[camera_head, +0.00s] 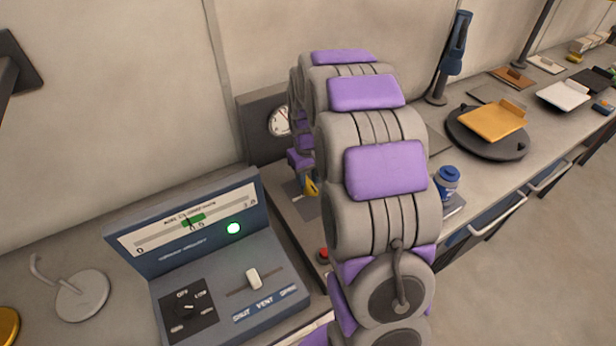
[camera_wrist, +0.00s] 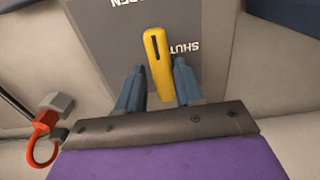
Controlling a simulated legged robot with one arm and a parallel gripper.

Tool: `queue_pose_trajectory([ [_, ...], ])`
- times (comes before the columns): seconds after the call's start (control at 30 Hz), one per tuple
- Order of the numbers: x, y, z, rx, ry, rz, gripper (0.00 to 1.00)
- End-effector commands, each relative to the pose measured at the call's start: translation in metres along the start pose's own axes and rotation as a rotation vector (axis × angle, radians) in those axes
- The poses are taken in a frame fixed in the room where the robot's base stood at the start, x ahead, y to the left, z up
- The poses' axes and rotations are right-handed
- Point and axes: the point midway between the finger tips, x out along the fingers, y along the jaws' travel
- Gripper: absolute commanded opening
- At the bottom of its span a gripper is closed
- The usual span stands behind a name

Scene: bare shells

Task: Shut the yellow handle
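The yellow handle (camera_wrist: 157,62) shows in the wrist view on a grey plate (camera_wrist: 210,35) lettered "SHUT" beside it and "OPEN", partly cut off, at the top edge. My gripper (camera_wrist: 159,88) is open, with one blue finger on each side of the handle's lower end in the picture. I cannot tell whether either finger touches it. In the head view a small part of the yellow handle (camera_head: 311,187) shows behind my arm. My arm hides most of the plate and the gripper there.
A blue console (camera_head: 207,262) with a green light stands left of my arm. A dial gauge (camera_head: 280,121) is behind the arm. A blue-capped jar (camera_head: 447,183) stands to its right. An orange ring (camera_wrist: 43,140) shows at left in the wrist view. Drawer handles (camera_head: 498,215) stick out along the bench front.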

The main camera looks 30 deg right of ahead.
Motion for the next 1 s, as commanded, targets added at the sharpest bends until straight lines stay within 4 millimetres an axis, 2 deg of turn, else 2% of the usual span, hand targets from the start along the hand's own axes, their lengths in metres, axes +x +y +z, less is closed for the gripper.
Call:
queue_pose_trajectory([
  [0.03, 0.0000, -0.0001, -0.0001, 0.000, 0.000, 0.000, 0.31],
  [0.37, 0.0000, 0.0000, 0.0000, 0.000, 0.000, 0.000, 0.00],
  [0.73, -0.0013, 0.0000, 0.0001, 0.039, 0.000, 0.000, 0.00],
  [1.0, -0.0027, 0.0000, 0.0004, 0.201, -0.001, -0.001, 0.00],
])
